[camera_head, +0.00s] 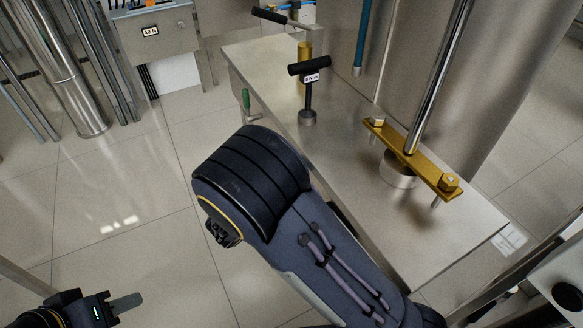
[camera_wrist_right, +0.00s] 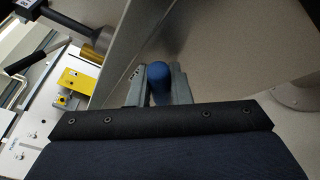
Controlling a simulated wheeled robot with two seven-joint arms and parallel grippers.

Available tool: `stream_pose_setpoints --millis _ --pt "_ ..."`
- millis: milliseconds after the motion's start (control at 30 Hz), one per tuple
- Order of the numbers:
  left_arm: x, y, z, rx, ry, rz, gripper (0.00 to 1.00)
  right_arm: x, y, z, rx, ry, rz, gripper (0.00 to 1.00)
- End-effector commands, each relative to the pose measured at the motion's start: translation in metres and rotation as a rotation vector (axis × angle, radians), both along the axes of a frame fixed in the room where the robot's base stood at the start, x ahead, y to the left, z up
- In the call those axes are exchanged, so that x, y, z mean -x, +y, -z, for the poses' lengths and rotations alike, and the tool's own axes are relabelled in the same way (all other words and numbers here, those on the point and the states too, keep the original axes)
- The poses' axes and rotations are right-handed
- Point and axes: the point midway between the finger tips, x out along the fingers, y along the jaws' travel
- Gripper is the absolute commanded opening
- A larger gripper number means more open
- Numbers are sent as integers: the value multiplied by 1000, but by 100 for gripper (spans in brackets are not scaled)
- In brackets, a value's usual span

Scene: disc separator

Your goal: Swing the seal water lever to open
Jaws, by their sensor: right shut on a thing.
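In the right wrist view, a rounded blue handle (camera_wrist_right: 157,74) sits between the two grey fingers of my right gripper (camera_wrist_right: 159,88), which is shut on it. No label shows on this handle, so I cannot tell from a mark that it is the seal water lever. In the head view my right arm hides its own gripper and the blue handle. My left gripper (camera_head: 118,306) is at the lower left, above the floor and apart from everything; its fingers are seen edge-on.
A steel table (camera_head: 345,160) carries a black T-handle (camera_head: 309,67) with a label and a brass clamp bar (camera_head: 412,160). A black lever (camera_head: 270,15) stands behind.

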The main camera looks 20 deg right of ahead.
Motion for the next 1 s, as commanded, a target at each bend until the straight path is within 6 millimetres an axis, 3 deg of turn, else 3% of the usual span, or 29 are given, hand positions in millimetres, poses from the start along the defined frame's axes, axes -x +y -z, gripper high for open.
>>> stream_pose_setpoints --millis 333,367,500,800,1000 --pt "0 0 0 0 0 0 38 0 1 1 -1 3 -1 0" --pt "0 0 0 0 0 0 38 0 1 1 -1 3 -1 22" --pt "0 0 0 0 0 0 38 0 0 0 0 2 0 40" --pt "0 0 0 0 0 0 38 1 2 0 0 1 -1 40" --pt "0 0 1 0 0 0 38 15 23 -2 -1 0 -4 40"
